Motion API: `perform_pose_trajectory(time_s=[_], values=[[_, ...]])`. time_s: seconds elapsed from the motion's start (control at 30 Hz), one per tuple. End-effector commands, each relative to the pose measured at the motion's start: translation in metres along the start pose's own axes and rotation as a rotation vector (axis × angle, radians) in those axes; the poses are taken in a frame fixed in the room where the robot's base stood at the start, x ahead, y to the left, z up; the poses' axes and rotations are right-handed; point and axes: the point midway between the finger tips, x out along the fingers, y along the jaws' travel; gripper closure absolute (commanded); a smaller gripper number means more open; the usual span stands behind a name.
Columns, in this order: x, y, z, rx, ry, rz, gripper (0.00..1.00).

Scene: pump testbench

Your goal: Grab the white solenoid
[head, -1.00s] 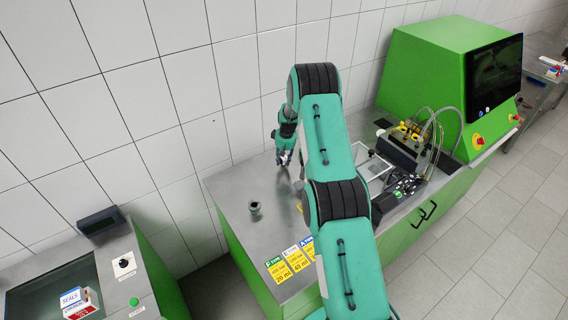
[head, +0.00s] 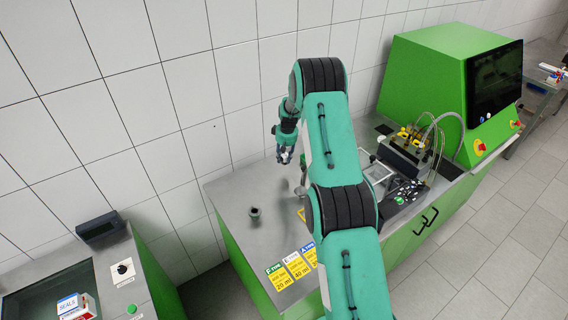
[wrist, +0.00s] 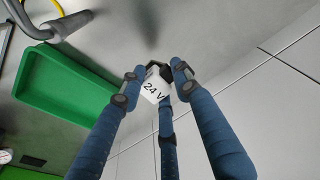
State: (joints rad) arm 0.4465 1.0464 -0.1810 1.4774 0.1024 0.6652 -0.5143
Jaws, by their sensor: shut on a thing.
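The white solenoid (wrist: 153,88) shows in the wrist view with "24 V" printed on it. My gripper (wrist: 155,82) has its blue fingers closed around the solenoid, with dark pads against its sides. In the head view my gripper (head: 285,155) is above the left back part of the metal bench, beside my arm. At that size the solenoid between the fingers is hard to make out there.
A small dark cylindrical part (head: 255,213) stands on the bench (head: 232,195). A green tray (wrist: 65,85) shows in the wrist view. A tiled wall (head: 120,90) rises behind.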

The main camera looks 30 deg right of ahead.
Motion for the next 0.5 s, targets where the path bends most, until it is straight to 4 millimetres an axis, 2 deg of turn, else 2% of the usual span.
perform_pose_trajectory(time_s=[0.1,0.3,0.5], values=[[-0.016,0.0,-0.003,0.0,0.003,0.001,1.0],[-0.035,0.0,-0.006,0.0,0.001,0.001,1.0],[-0.041,0.0,-0.007,0.001,0.001,0.0,1.0]])
